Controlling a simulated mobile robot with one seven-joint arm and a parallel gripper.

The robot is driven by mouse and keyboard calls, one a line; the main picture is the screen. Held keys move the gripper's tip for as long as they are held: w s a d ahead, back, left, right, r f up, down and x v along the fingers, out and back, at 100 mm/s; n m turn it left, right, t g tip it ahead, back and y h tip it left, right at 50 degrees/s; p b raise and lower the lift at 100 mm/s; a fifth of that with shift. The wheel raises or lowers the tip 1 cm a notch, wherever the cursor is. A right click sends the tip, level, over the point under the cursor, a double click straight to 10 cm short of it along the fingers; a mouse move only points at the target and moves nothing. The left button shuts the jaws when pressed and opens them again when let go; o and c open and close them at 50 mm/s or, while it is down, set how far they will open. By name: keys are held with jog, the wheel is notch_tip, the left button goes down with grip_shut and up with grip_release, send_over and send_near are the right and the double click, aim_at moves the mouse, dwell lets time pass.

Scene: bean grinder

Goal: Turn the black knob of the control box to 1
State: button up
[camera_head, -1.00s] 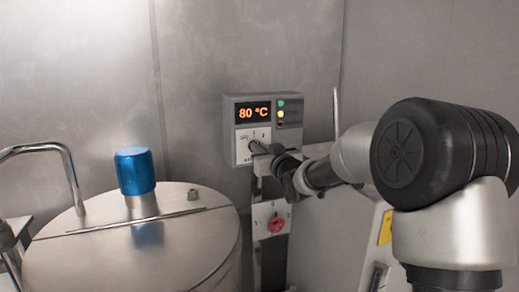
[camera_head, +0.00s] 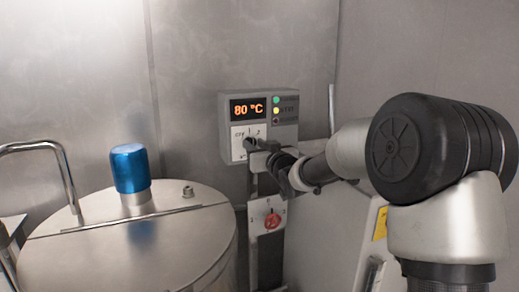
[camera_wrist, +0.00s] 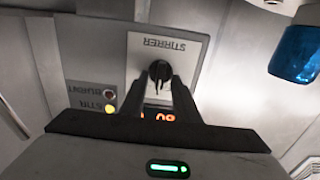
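The control box (camera_head: 288,141) is a grey box on the metal wall with an orange 80 °C display. Its black knob (camera_wrist: 160,70) sits on a white plate marked STIRRER, seen upside down in the wrist view. In the head view the plate shows number marks above the knob, which my gripper (camera_head: 252,146) partly covers. In the wrist view my gripper (camera_wrist: 160,82) has its fingertips apart, one on each side of the knob. I cannot tell whether they press on it. The knob's setting is not readable.
A red knob (camera_head: 272,221) on a lower white plate sits below the box. A steel vessel (camera_head: 185,245) with a blue cap (camera_head: 130,168) stands at left. A bent metal pipe (camera_head: 68,175) rises at far left. A pale machine housing is behind and below my arm.

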jog(key=v, duration=1.7)
jog(key=shift+s, duration=0.15)
